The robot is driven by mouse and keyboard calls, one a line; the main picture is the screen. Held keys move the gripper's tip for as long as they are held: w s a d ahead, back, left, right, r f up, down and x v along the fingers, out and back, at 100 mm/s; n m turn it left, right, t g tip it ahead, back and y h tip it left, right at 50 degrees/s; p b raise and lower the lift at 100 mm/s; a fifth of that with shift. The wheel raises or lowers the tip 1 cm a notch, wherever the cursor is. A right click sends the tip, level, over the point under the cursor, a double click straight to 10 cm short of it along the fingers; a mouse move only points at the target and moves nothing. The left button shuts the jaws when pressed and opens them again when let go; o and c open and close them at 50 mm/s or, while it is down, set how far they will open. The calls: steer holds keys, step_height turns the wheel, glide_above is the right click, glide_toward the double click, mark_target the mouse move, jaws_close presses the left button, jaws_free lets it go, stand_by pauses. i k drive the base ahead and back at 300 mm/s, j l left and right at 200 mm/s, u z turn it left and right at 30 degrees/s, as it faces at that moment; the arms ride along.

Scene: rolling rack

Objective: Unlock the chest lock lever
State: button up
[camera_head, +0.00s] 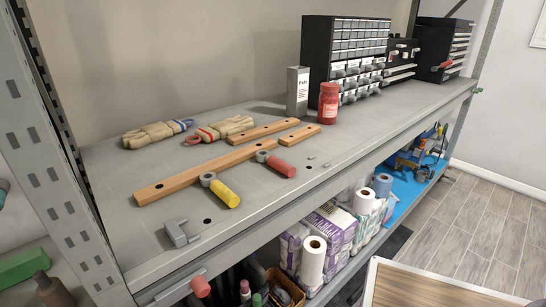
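A black tool chest (438,38) with several pale drawer handles stands at the far right end of the shelf. A small red piece (446,64) sticks out at its lower front, and it is too small to tell whether this is the lock lever or how it is set. A smaller dark chest (401,62) with pale handles stands to its left. Two lever-like pieces with grey ring ends lie on the shelf, one with a yellow grip (226,195) and one with a red grip (282,167). My gripper is not in view.
The grey metal shelf (130,215) holds work gloves (157,134), wooden bars (215,168), a red jar (328,103) and a drawer cabinet (345,45). Paper rolls (313,260) stand below. A red-tipped rod (200,287) juts at the front left. Floor (485,215) shows right.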

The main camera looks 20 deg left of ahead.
mark_target(448, 63)
steer(key=i+l+u, duration=0.2)
steer(key=i, duration=0.3)
steer(key=i+l, duration=1.4)
steer(key=i+l+u, duration=0.1)
steer(key=i+l, duration=0.25)
steer(key=i, duration=0.15)
steer(key=i+l+u, duration=0.1)
steer(key=i+l, duration=0.3)
steer(key=i, duration=0.1)
